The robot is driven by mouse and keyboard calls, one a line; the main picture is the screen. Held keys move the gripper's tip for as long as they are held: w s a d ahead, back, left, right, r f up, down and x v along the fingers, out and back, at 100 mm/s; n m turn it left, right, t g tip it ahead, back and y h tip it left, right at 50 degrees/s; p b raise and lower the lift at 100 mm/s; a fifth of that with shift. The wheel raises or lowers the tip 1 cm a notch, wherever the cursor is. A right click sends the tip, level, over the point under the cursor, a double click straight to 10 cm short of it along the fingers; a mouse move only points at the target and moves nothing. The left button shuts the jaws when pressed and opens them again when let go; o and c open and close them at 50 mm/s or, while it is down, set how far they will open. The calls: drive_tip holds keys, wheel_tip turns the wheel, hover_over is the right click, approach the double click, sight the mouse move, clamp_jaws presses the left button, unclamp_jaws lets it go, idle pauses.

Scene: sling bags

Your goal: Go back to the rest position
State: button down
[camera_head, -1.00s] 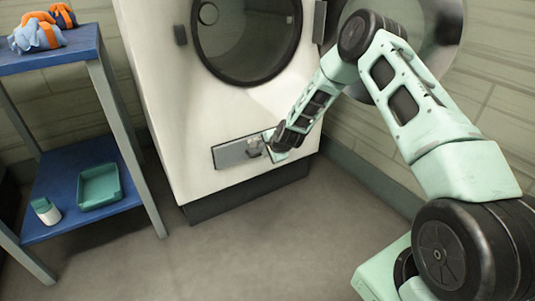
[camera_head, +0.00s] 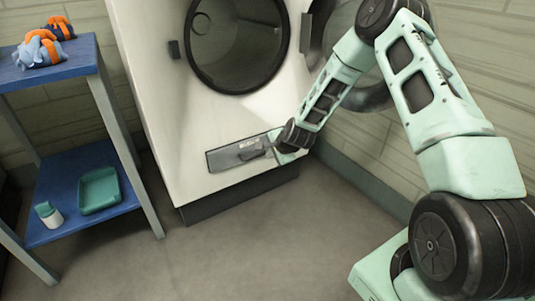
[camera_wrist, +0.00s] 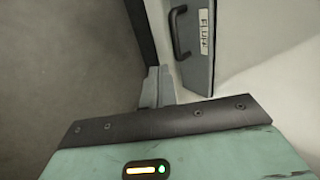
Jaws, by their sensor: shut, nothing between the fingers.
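My gripper (camera_wrist: 158,87) is shut and empty in the wrist view, its two grey fingers together. It is close to the right end of a grey lower panel (camera_head: 222,160) of the white machine. In the head view my gripper (camera_head: 272,137) partly covers that end. The panel has a dark handle (camera_head: 252,154), also seen in the wrist view (camera_wrist: 179,32), beside a small white label that seems to read "FLUFF". The fingers are apart from the handle. The panel looks flush with the machine's front.
The white machine (camera_head: 165,100) has its round door (camera_head: 320,35) swung open to the right, behind my arm. A blue two-level shelf (camera_head: 72,165) on the left holds orange-blue bags (camera_head: 40,48), a teal tray (camera_head: 99,190) and a bottle (camera_head: 48,214). The floor (camera_head: 240,250) in front is clear.

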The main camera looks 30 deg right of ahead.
drive_tip(key=shift+s+r, duration=0.35)
drive_tip(key=shift+r, duration=0.05)
drive_tip(key=s+a+r+n+g+y, duration=0.2)
drive_tip(key=s+a+r+n, duration=0.45)
drive_tip(key=a, duration=0.45)
drive_tip(key=s+a+r+n+g+y, duration=0.1)
drive_tip(key=s+a+r+n+g, duration=0.1)
drive_tip(key=s+a+r+n, duration=0.7)
drive_tip(key=s+a+r+n+g+h, duration=0.1)
drive_tip(key=s+a+r+n, duration=0.15)
drive_tip(key=s, duration=0.55)
drive_tip(key=s+a+r+n+g+h+p, duration=0.15)
drive_tip(key=s+n, duration=0.25)
drive_tip(key=s, duration=0.5)
drive_tip(key=s+a+r+n+g+b, duration=0.1)
drive_tip(key=s+r+n+g, duration=0.15)
drive_tip(key=s, duration=0.55)
wheel_tip(320, 180, up, 35)
drive_tip(key=p, duration=3.5)
drive_tip(key=shift+w+a+n+t, duration=0.15)
drive_tip(key=shift+n+t, duration=0.2)
drive_tip(key=shift+t, duration=0.05)
